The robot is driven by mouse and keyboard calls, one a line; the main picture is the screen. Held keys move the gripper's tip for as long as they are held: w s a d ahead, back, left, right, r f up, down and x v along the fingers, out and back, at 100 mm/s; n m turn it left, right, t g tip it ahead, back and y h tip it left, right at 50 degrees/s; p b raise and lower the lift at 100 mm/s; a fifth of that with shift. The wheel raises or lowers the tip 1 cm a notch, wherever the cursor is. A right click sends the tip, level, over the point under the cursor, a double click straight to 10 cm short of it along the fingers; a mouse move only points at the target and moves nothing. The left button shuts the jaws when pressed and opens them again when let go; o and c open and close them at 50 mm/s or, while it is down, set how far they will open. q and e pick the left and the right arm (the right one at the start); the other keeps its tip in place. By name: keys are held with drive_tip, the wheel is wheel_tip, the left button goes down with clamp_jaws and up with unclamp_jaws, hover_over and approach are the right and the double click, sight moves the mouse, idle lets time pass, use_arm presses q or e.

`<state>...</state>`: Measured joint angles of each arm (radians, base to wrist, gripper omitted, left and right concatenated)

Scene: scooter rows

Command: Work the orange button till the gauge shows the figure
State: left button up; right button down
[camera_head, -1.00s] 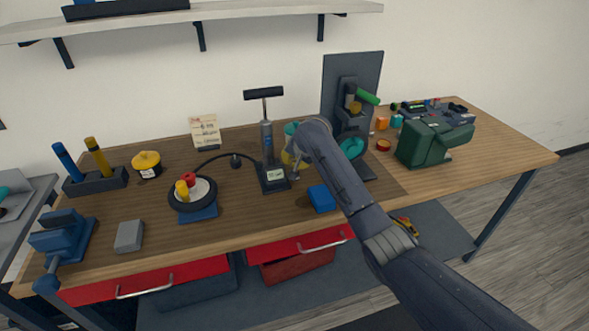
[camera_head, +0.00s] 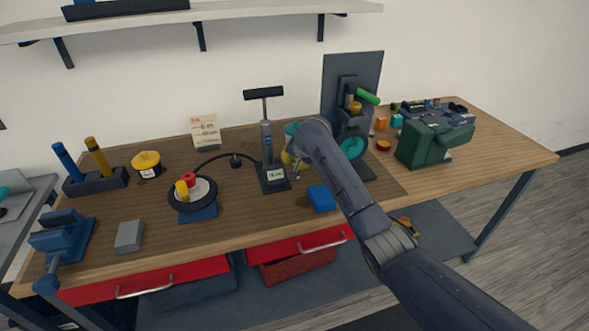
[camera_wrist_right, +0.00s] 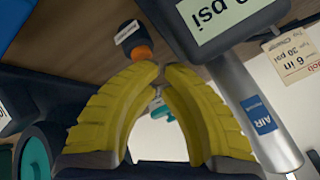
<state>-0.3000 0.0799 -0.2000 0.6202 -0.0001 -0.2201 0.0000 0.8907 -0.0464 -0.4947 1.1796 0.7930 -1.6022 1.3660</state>
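An orange part with a dark rounded top and a small white label shows in the right wrist view (camera_wrist_right: 138,48); I take it for the orange button. In the head view my arm seems to hide it. My right gripper (camera_wrist_right: 162,70) has curved yellow fingers with tips nearly meeting, nothing between them. The tips appear beside the orange part; contact cannot be told. The gauge (camera_head: 275,175) is on the black base of the pump (camera_head: 267,140). In the wrist view the gauge (camera_wrist_right: 215,12) is cut off, showing "psi" and part of a figure. My left gripper is out of view.
A card (camera_head: 205,131) with a psi figure stands behind the pump. A hose runs left to the wheel (camera_head: 192,194). A blue block (camera_head: 321,198) lies just in front of my right gripper. A green machine (camera_head: 434,143) stands right; the front right table is clear.

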drive_tip(key=shift+r, duration=0.1)
idle(0.6)
drive_tip(key=shift+r, duration=0.8)
drive_tip(key=shift+r, duration=2.5)
